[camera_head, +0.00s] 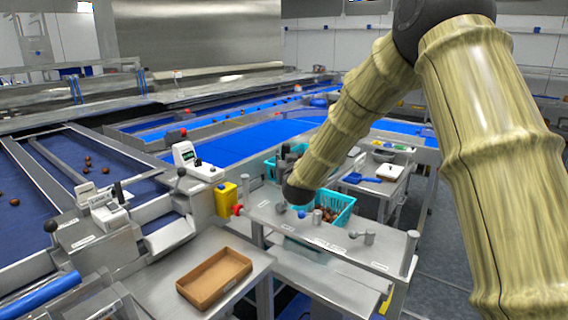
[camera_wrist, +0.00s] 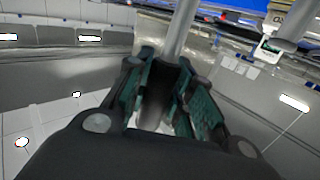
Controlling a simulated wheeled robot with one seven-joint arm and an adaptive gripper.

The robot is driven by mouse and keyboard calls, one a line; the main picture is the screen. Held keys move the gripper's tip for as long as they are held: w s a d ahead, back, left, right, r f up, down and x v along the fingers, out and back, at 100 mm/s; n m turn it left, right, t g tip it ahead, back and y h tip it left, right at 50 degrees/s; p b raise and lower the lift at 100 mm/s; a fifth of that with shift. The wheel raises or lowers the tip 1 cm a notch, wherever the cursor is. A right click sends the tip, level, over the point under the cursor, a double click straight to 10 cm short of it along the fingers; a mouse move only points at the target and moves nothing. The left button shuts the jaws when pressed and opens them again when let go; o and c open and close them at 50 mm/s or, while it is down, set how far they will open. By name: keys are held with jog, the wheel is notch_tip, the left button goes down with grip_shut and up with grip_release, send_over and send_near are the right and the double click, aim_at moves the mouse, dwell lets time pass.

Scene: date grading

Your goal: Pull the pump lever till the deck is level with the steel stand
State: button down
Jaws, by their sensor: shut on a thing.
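My gripper (camera_wrist: 165,85) shows in the wrist view with its two green-padded fingers around a grey steel rod, which looks like the pump lever (camera_wrist: 184,28). The rod runs up and away from between the fingers. In the head view my arm comes down from the upper right, and its dark wrist end hides most of the gripper and the lever. A steel stand (camera_head: 270,218) with small labels and posts lies below the wrist. A lower metal surface (camera_head: 335,286) with a yellow edge lies under it; I cannot tell whether this is the deck.
A turquoise crate (camera_head: 346,204) of brown dates stands beside my arm. A brown tray (camera_head: 214,278) lies on a side table at the front. A yellow container (camera_head: 225,200) stands left of the stand. Blue belts (camera_head: 235,141) run behind. Grey floor (camera_head: 440,260) is open at right.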

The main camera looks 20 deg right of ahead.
jog(key=c, duration=1.2)
grip_release()
jog(key=shift+o, duration=0.2)
